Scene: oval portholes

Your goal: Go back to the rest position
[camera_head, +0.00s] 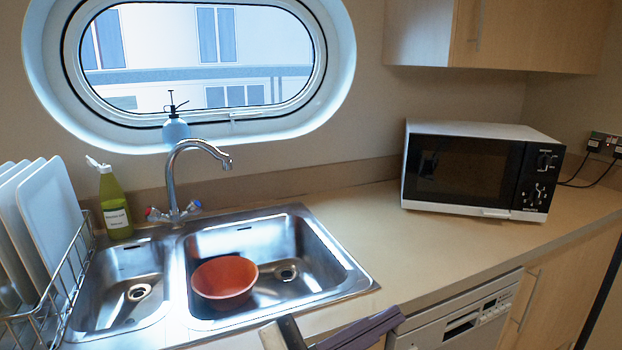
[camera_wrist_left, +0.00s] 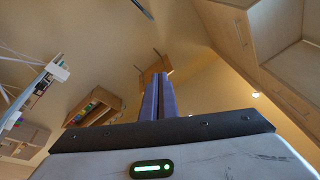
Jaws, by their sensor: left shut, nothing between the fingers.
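My left gripper (camera_head: 396,316) shows at the bottom edge of the head view, in front of the counter and near the white appliance. Its purple fingers are together with nothing between them. In the left wrist view the two purple fingers (camera_wrist_left: 159,80) lie side by side and point up the picture, shut and empty. Most of the left arm is cut off by the frame. My right gripper is in neither view.
An orange bowl (camera_head: 225,281) sits in the right basin of the steel sink (camera_head: 325,275). A dish rack (camera_head: 62,285) with white plates, a green bottle (camera_head: 115,205), a tap (camera_head: 172,185) and a microwave (camera_head: 480,170) stand around it. The counter (camera_head: 415,245) before the microwave is clear.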

